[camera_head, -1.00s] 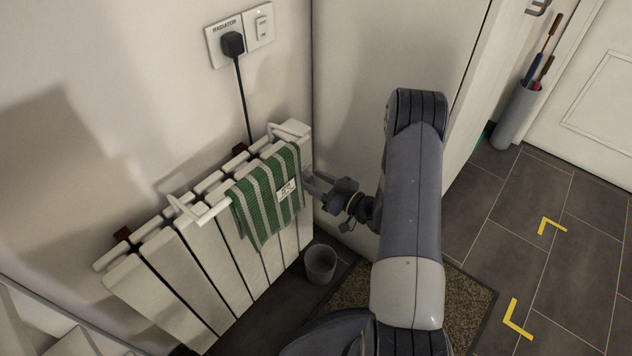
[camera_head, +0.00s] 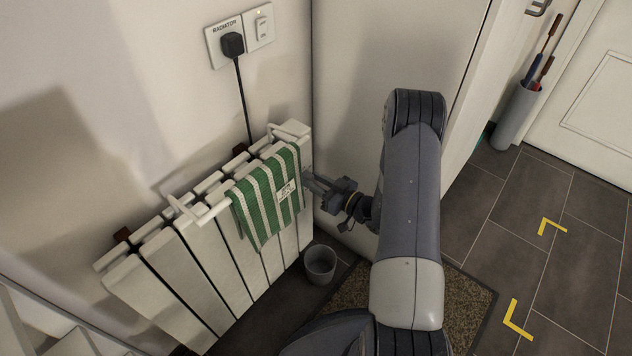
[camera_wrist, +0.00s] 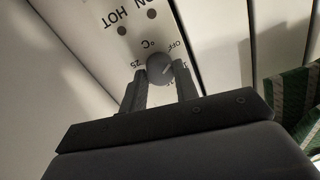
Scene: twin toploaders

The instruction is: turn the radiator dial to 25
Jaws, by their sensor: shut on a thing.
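The radiator (camera_head: 205,245) is white and ribbed and stands against the wall. Its dial (camera_wrist: 160,68) is a grey round knob on the end panel, seen in the wrist view. My gripper (camera_wrist: 165,80) is shut on the dial, with one finger on each side of it. A light pointer line on the dial points to the upper right in that view, near the OFF mark. The number 25 (camera_wrist: 137,64) is printed left of the dial. Other marks are partly hidden by my fingers. In the head view my gripper (camera_head: 308,180) is at the radiator's right end, where the dial is hidden.
A green and white striped towel (camera_head: 265,205) hangs on the radiator's rail. A grey bin (camera_head: 320,264) stands on the floor below my gripper. A black plug (camera_head: 233,43) with a cord is in the wall socket above. Two dark round spots (camera_wrist: 137,22) lie beside the HOT and ON lettering.

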